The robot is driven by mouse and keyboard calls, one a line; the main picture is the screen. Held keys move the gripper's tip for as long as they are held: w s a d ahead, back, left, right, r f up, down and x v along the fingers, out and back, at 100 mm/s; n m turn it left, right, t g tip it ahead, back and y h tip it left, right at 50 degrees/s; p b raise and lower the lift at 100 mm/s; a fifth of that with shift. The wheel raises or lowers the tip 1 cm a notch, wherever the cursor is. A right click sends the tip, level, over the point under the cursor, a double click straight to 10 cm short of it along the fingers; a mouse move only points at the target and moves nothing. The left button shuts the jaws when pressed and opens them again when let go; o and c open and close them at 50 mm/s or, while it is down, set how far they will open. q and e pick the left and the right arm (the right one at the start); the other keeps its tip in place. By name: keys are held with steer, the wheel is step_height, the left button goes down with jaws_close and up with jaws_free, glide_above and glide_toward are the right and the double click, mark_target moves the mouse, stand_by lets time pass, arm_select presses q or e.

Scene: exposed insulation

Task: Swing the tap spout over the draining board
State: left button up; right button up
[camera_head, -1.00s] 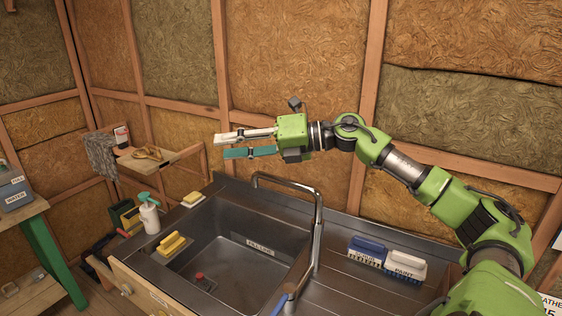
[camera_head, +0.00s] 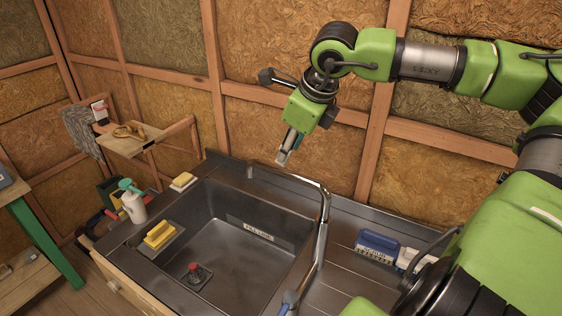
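The tap spout (camera_head: 290,176) is a chrome tube. It runs left from the top of its riser (camera_head: 322,232) and ends over the back of the sink basin (camera_head: 235,240). The ribbed steel draining board (camera_head: 340,285) lies right of the riser. My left gripper is out of view.
The insulated wall (camera_head: 262,135) rises close behind.

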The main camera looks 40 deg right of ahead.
mark_target(280, 169)
steer(key=p+x, duration=0.1)
steer(key=x, duration=0.5)
steer(key=shift+w+d+f, duration=0.1)
steer(key=shift+p+x, duration=0.4)
steer(key=shift+x, duration=0.65)
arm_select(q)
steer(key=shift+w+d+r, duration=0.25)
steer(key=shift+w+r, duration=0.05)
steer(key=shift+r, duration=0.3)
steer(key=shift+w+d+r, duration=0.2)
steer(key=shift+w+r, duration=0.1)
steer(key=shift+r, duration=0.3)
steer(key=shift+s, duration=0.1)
arm_select(e)
jaws_close()
